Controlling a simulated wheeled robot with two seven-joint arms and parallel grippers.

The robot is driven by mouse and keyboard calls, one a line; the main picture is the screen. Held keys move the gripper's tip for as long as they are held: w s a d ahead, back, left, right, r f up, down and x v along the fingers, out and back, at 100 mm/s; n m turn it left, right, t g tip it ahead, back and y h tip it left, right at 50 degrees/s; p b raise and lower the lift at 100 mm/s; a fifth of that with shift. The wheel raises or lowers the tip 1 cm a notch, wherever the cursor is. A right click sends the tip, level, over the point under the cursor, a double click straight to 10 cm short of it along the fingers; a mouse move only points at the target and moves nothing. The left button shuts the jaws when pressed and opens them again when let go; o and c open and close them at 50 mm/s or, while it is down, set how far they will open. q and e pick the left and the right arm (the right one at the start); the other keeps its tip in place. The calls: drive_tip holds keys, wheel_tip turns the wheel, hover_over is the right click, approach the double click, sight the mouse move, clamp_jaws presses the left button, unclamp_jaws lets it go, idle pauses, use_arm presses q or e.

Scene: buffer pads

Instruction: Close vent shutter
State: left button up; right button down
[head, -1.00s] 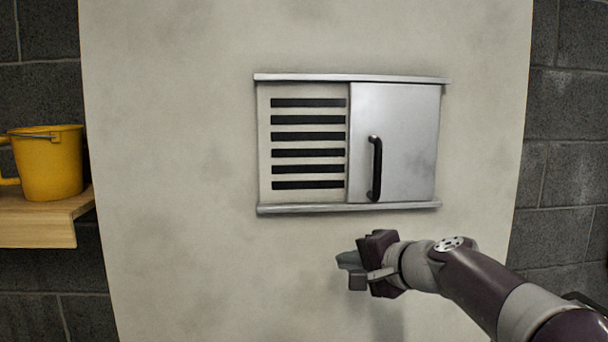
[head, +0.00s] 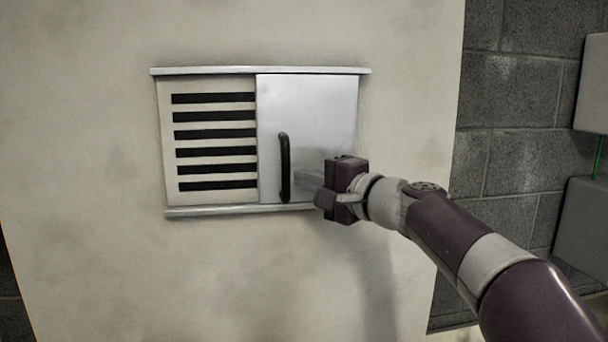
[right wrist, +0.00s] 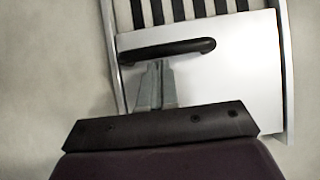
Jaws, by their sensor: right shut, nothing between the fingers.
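The vent shutter (head: 310,110) is a flat silver sliding panel at the right of the vent frame. The dark vent slots (head: 215,134) to its left are uncovered. A black vertical handle (head: 285,168) sits near the panel's left edge. My right gripper (head: 298,178) is shut and empty, its fingertips just right of the handle's lower half. In the right wrist view, the shut fingers (right wrist: 157,75) point at the handle (right wrist: 167,51) and end beside it; whether they touch it I cannot tell. My left gripper is not in view.
Silver rails, upper (head: 260,71) and lower (head: 240,211), run along the vent. The pale wall panel (head: 90,130) around it is bare. Grey boxes (head: 590,85) hang on the dark block wall at the right.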

drive_tip(key=s+a, duration=0.1)
drive_tip(key=a, duration=0.7)
drive_tip(key=s+a, duration=0.2)
drive_tip(key=a, duration=0.7)
drive_tip(key=shift+s+a, duration=0.15)
drive_tip(key=shift+s, duration=0.15)
